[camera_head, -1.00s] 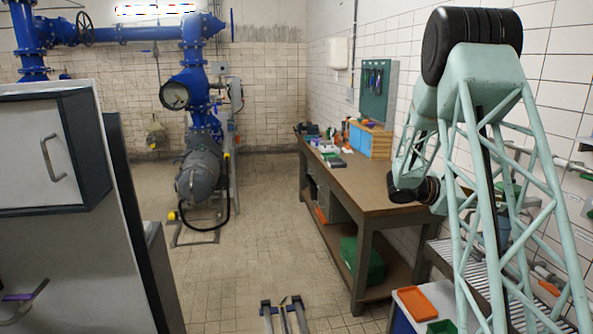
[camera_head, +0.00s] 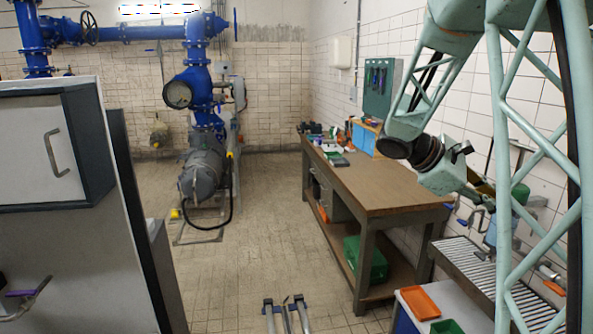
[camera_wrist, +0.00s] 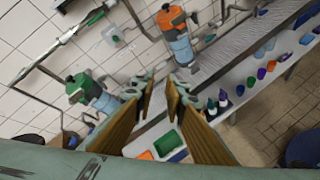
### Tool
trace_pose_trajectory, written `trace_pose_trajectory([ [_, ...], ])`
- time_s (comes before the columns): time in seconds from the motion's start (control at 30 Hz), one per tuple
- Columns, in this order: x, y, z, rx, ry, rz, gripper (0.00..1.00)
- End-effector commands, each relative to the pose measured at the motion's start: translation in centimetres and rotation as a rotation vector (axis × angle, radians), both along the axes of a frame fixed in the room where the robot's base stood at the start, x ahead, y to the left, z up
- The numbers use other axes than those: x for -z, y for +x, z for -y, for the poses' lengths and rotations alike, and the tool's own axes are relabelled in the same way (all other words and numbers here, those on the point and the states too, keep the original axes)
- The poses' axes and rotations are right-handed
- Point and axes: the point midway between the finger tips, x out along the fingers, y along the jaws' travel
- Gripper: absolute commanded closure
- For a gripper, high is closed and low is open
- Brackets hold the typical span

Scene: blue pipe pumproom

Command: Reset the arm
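My gripper (camera_wrist: 165,90) shows in the wrist view as two brown-padded fingers with a clear gap between their tips. It is open and nothing is held in it. In the head view my gripper (camera_head: 485,190) is at the right, beyond the right edge of the workbench, with its fingers partly hidden by my arm. My arm's pale green lattice links fill the right side of that view, bent down toward the wrist.
The workbench (camera_head: 390,187) stands left of my wrist. A grated rack (camera_head: 480,268) and an orange tray (camera_head: 418,300) lie below. The wrist view shows a green-topped filter (camera_wrist: 90,90) and an orange-topped filter (camera_wrist: 176,35) on the tiled wall. Open floor (camera_head: 260,240) lies left.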

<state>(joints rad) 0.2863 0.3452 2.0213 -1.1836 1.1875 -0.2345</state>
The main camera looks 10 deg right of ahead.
Motion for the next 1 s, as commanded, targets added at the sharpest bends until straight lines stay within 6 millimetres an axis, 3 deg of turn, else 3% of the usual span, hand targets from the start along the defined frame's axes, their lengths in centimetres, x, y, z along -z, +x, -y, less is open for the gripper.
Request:
trace_pose_trajectory([
  [0.5,-1.3,-5.9,-8.8,0.088,0.148,0.195,0.88],
  [1.0,-1.5,-11.3,-17.4,0.17,0.306,0.377,0.88],
])
